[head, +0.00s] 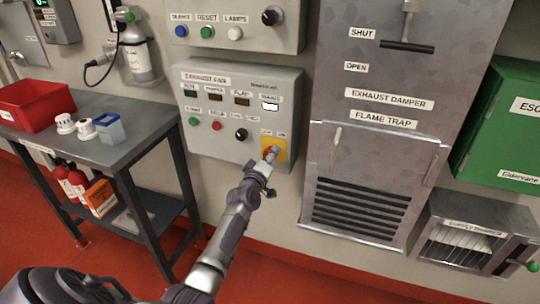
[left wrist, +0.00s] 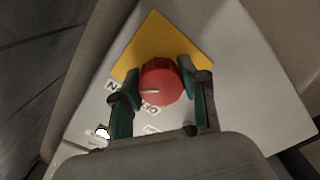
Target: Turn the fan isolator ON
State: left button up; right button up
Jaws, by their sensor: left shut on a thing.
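The fan isolator is a red round knob (left wrist: 162,82) on a yellow plate (left wrist: 205,40), at the lower right corner of the grey exhaust fan panel (head: 225,155). The yellow plate shows in the head view (head: 282,150), with the knob mostly hidden by my gripper. My left gripper (head: 268,158) is at the knob. In the left wrist view its two fingers (left wrist: 158,92) are shut on opposite sides of the knob. The white pointer line on the knob points left in that view. Small labels beside the knob are partly covered and hard to read. My right gripper is not in view.
The panel carries small displays, buttons and a black knob (head: 241,134). Another panel (head: 240,22) is above it. The steel damper unit (head: 365,180) stands close to the right. A metal table (head: 90,150) with a red bin (head: 35,105) is at the left.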

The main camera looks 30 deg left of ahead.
pick_arm(q)
jog(key=shift+r, duration=0.1)
dwell(0.3)
jog(key=o, duration=1.1)
jog(key=shift+w, duration=0.1)
jog(key=shift+o, duration=0.2)
jog(key=shift+s+d+f, duration=0.1)
jog(key=shift+s+f, duration=0.1)
jog(key=shift+s, duration=0.15)
jog(key=v, duration=1.1)
jog(key=shift+s, duration=0.15)
